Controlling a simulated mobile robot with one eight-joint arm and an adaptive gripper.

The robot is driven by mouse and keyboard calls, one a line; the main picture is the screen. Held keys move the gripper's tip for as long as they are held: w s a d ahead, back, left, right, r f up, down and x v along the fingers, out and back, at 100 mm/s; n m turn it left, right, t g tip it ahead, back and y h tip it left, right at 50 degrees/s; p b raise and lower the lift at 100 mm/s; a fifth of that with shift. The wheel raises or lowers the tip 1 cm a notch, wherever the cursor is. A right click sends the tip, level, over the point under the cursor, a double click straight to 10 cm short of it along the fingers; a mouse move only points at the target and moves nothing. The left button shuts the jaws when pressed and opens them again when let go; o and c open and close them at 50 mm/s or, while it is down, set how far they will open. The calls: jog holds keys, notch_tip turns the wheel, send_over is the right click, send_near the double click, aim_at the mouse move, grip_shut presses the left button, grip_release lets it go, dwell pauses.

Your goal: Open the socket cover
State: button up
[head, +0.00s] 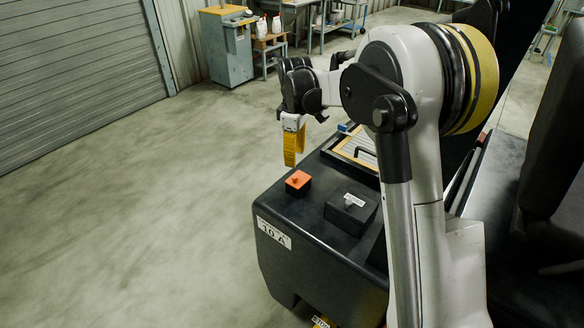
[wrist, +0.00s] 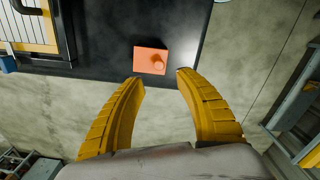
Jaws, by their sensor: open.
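A low black box with a small white label (head: 350,208) sits on top of a black machine body (head: 300,225); I cannot read the label or tell for sure whether this is the socket cover. An orange block with a round knob (head: 298,182) stands beside it, near the body's edge. My gripper (head: 290,164) hangs fingers down above and behind the orange block, apart from it. In the wrist view its yellow fingers (wrist: 160,76) are spread and empty, with the orange block (wrist: 147,61) showing just beyond the gap between the tips. The black box is not seen in the wrist view.
A yellow-framed panel with a dark handle (head: 357,149) lies behind the black box. A plate reading "10 A" (head: 273,232) is on the body's side. Open concrete floor (head: 150,220) lies to the left. A grey cabinet (head: 228,48) and benches stand far back.

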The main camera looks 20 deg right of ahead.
aim_at(295, 177)
notch_tip(295, 177, down, 8)
jog(key=shift+w+f+b, duration=0.1)
jog(key=shift+f+b, duration=0.05)
jog(key=shift+b, duration=0.4)
grip_shut()
